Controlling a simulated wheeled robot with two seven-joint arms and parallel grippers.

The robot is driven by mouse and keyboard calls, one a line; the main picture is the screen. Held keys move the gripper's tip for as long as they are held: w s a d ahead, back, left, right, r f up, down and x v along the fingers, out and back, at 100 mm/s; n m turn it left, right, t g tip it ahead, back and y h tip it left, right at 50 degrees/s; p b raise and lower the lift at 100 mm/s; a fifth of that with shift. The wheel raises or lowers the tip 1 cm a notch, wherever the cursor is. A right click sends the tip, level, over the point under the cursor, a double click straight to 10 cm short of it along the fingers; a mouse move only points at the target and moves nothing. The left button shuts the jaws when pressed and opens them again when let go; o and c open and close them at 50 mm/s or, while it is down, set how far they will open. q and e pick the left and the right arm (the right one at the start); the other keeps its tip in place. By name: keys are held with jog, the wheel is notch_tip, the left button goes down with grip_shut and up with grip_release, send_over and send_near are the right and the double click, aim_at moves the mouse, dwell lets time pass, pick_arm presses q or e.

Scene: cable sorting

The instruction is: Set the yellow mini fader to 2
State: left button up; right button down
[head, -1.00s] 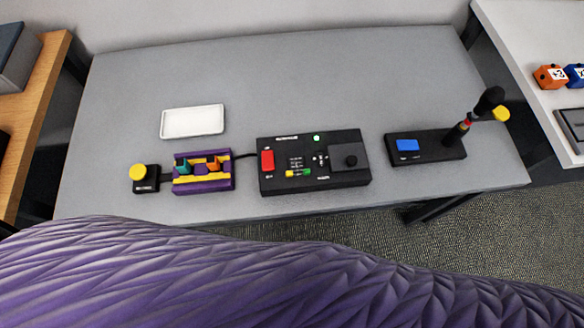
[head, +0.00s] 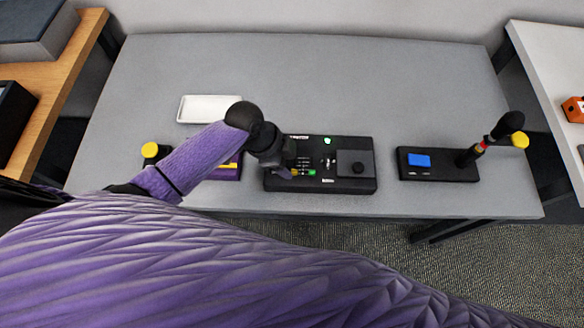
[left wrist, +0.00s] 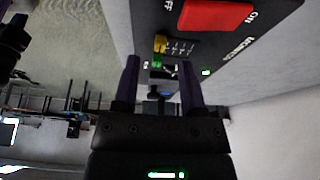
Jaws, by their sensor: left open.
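The yellow mini fader (head: 294,172) is on the black control box (head: 325,187), at the lower end of small white scale marks. A green fader (head: 312,173) sits just right of it. The left wrist view shows the yellow fader (left wrist: 160,43) beyond the fingertips and the green one (left wrist: 157,62) between them. My left gripper (left wrist: 159,66) is open and empty, pointing at the faders; its fingers are not clear in the head view. The scale numbers are too small to read. My right gripper is not in view.
The red switch (left wrist: 215,14) is close to the faders. My left arm partly covers the purple and yellow holder (head: 230,173). A blue-button box (head: 430,172) is further right.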

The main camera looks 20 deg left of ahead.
aim_at(293, 171)
pick_arm(q)
jog(key=b+x, duration=0.1)
jog(key=x, duration=0.2)
grip_shut()
dwell(1.4)
